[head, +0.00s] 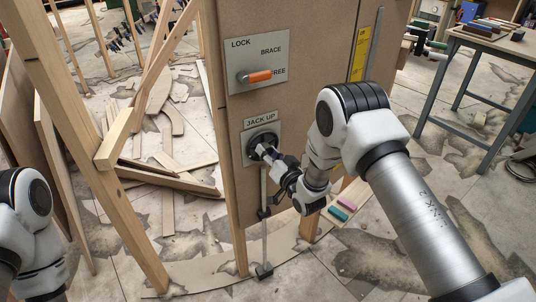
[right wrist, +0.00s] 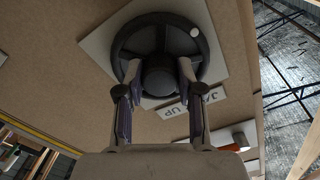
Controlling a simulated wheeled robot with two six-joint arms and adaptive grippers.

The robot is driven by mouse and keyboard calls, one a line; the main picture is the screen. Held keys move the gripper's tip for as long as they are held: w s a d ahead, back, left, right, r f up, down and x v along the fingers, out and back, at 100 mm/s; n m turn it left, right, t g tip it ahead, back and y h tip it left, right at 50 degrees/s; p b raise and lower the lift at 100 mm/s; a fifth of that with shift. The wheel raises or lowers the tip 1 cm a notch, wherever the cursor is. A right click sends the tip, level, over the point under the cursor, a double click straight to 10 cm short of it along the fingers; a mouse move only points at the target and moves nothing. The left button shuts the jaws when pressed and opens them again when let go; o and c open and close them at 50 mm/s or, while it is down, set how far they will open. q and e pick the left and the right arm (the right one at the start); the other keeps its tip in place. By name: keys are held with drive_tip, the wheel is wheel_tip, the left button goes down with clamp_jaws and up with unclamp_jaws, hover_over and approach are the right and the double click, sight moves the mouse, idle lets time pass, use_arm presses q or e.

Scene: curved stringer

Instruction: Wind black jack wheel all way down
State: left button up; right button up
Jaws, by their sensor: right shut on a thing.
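The black jack wheel (head: 262,139) sits on a plate marked JACK UP (head: 249,128) on the brown panel. In the right wrist view the wheel (right wrist: 117,48) is a round rim with a central hub and a pale knob at its upper right. My right gripper (head: 268,153) is at the wheel, its fingers on both sides of the hub (right wrist: 160,77), shut on it. A thin upright rod (head: 264,240) runs below, with a black foot (head: 264,270) near the floor. My left gripper is out of view; only part of that arm shows.
Above is a LOCK plate (head: 258,62) with an orange-handled lever (head: 260,76) near FREE. Timber posts (head: 85,130) stand at left, with scrap wood (head: 165,165) behind. A workbench (head: 492,38) stands at right. Pink and teal blocks lie low beside the panel.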

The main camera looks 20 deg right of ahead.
drive_tip(key=n+b, duration=0.1)
drive_tip(key=n, duration=0.3)
drive_tip(key=shift+n+b, duration=0.3)
drive_tip(key=shift+b, duration=0.05)
idle(0.4)
drive_tip(key=o, duration=1.2)
drive_tip(key=shift+c, duration=0.2)
drive_tip(key=v, duration=1.2)
drive_tip(key=shift+d, duration=0.1)
